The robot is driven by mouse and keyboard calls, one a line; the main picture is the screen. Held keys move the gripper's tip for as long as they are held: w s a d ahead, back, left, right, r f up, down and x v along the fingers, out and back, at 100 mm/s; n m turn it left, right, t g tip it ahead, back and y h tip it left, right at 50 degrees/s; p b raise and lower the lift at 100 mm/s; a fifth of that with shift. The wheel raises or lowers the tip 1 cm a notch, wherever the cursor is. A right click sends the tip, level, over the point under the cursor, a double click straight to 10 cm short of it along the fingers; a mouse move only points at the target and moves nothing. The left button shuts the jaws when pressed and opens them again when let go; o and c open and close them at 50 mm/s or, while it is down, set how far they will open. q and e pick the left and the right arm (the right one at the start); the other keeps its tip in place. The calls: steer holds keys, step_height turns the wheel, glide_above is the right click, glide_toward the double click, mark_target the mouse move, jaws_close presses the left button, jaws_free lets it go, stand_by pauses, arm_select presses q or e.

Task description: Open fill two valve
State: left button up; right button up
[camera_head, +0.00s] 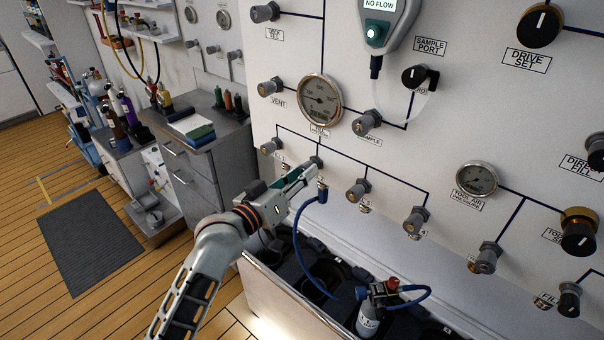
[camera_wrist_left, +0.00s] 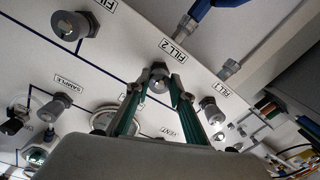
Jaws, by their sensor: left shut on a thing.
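The fill two valve (camera_head: 316,161) is a small grey knob on the white panel, in the lower row of knobs. In the left wrist view the knob (camera_wrist_left: 158,77) sits beside a "FILL 2" label (camera_wrist_left: 173,49). My left gripper (camera_head: 308,168) reaches it from the lower left. Its green-padded fingers (camera_wrist_left: 160,88) are shut on the knob, one on each side, and hide part of it. A blue hose (camera_head: 299,215) hangs from the fitting just below the valve. My right gripper is not in view.
Neighbouring fill knobs stand left (camera_head: 270,147) and right (camera_head: 357,190) of the valve. A round gauge (camera_head: 320,99) is above it. Below, an open bin (camera_head: 290,292) holds a cylinder (camera_head: 369,318) with a blue hose. A grey bench (camera_head: 190,150) and open floor lie left.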

arm_select(q)
steer(key=o, duration=1.1)
steer(key=v, duration=1.2)
steer(key=shift+f, duration=0.1)
steer(key=s+a+f+g+y, duration=0.1)
steer(key=s+a+f+y, duration=0.1)
steer(key=s+f, duration=0.4)
steer(key=s+a+f+m+g+y, duration=0.1)
steer(key=s+a+f, duration=0.4)
steer(key=f, duration=1.2)
steer(key=s+a+f+m+g+y, duration=0.1)
steer(key=s+a+f+y, duration=0.3)
steer(key=s+f, duration=0.4)
step_height(320, 180, down, 4)
steer(key=shift+s+a+f+g+y, duration=0.2)
steer(key=shift+s+g+y, duration=0.15)
steer(key=shift+g, duration=0.45)
